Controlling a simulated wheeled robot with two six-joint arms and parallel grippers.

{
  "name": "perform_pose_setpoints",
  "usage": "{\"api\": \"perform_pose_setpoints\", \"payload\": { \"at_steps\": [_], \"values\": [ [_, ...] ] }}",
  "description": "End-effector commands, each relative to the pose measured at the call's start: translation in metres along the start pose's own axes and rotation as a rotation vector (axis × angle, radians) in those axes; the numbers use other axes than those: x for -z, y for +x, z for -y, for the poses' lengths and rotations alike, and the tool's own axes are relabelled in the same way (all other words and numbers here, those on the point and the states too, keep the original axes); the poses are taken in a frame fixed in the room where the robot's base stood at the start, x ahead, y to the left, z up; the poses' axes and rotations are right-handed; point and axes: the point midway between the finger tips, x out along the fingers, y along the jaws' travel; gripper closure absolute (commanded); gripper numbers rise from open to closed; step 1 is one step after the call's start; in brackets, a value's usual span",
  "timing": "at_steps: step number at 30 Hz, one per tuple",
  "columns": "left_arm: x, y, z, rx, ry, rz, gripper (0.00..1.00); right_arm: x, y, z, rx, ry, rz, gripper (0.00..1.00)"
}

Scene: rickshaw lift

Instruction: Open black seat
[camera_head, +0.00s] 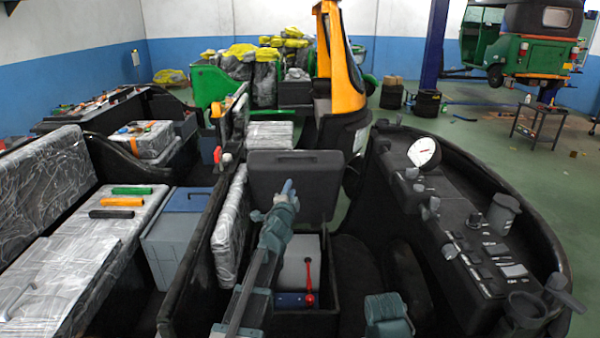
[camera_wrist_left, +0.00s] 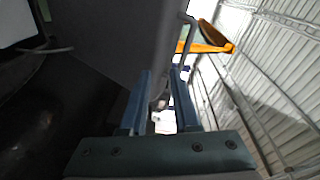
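The black seat (camera_head: 295,180) stands raised and close to upright in the middle of the head view. Below it an open compartment (camera_head: 335,300) shows, with a grey box (camera_head: 298,262) and a red-handled tool (camera_head: 309,284) inside. My left gripper (camera_head: 287,187) is in front of the seat's lower part, fingers pointing up at it. In the left wrist view the blue fingers (camera_wrist_left: 160,98) are apart with a gap between them, and the dark seat panel (camera_wrist_left: 115,40) is close beside them. I cannot tell whether they touch it. My right gripper's fingers are not visible.
A silver-wrapped backrest (camera_head: 230,225) stands just left of my left arm. A black dashboard with a white gauge (camera_head: 423,152) is on the right. Open green floor lies behind on the right.

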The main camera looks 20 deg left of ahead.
Motion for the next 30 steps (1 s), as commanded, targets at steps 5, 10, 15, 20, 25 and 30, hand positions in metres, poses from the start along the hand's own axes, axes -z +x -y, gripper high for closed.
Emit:
{"api": "perform_pose_setpoints", "payload": {
  "at_steps": [5, 10, 15, 20, 25, 30],
  "values": [
    [-0.018, 0.026, 0.012, 0.168, 0.231, -0.177, 0.7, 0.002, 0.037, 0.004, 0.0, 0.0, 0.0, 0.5],
    [-0.021, 0.028, 0.018, 0.242, 0.35, -0.274, 0.7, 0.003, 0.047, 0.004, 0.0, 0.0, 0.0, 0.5],
    [-0.02, 0.026, 0.021, 0.26, 0.38, -0.301, 0.7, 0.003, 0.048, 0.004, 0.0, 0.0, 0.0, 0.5],
    [-0.018, 0.029, 0.022, 0.26, 0.378, -0.301, 0.7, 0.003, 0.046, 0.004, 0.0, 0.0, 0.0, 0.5],
    [-0.014, 0.04, 0.025, 0.26, 0.376, -0.301, 0.7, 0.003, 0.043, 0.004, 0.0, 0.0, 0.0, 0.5],
    [-0.006, 0.063, 0.03, 0.259, 0.377, -0.301, 0.7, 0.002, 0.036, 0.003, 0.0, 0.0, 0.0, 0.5]
  ]
}}
